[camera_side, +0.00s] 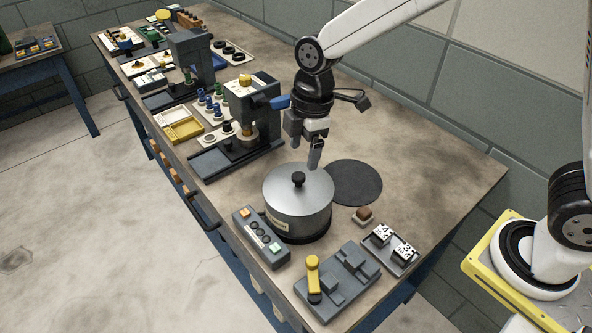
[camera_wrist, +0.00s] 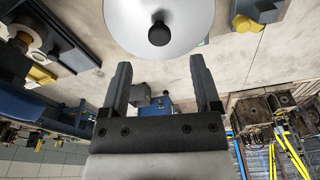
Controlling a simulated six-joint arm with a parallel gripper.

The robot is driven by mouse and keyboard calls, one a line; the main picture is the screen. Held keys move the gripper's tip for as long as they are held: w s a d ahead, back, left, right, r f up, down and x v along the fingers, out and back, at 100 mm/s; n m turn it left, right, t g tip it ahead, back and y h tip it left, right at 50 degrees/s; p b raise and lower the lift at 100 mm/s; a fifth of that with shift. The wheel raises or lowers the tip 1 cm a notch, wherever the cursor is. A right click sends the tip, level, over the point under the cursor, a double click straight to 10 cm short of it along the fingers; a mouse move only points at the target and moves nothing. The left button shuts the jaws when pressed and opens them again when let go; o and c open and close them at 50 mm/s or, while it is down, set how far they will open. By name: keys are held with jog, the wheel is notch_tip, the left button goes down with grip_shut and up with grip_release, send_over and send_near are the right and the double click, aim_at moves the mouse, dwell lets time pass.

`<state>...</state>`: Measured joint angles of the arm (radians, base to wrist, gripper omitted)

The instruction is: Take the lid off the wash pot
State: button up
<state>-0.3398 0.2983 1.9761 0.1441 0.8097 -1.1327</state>
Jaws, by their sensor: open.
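The wash pot (camera_side: 297,215) is a round metal pot with a label on its side, standing near the front of the bench. Its lid (camera_side: 282,184) is on it, a pale metal disc with a black knob (camera_side: 298,179) in the middle. In the wrist view the lid (camera_wrist: 185,30) and its knob (camera_wrist: 159,33) show at the top, beyond the fingertips. My gripper (camera_side: 312,150) is above and behind the pot, apart from the lid. Its two fingers (camera_wrist: 160,75) are open with nothing between them.
A dark round mat (camera_side: 354,182) lies bare behind the pot. A button box (camera_side: 260,236), a grey fixture with a yellow handle (camera_side: 313,275), a small brown-topped block (camera_side: 363,214) and number blocks (camera_side: 392,243) stand close around the pot. Presses (camera_side: 245,125) stand farther left.

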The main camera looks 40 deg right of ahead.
aim_at(299, 175)
jog(key=shift+w+a+f, duration=0.1)
jog(key=shift+a+f, duration=0.05)
jog(key=shift+f, duration=1)
jog(key=shift+a+f, duration=0.2)
jog(key=shift+f, duration=1)
jog(key=shift+w+a+f, duration=0.1)
jog(key=shift+a+f, duration=0.05)
jog(key=shift+f, duration=1)
grip_shut()
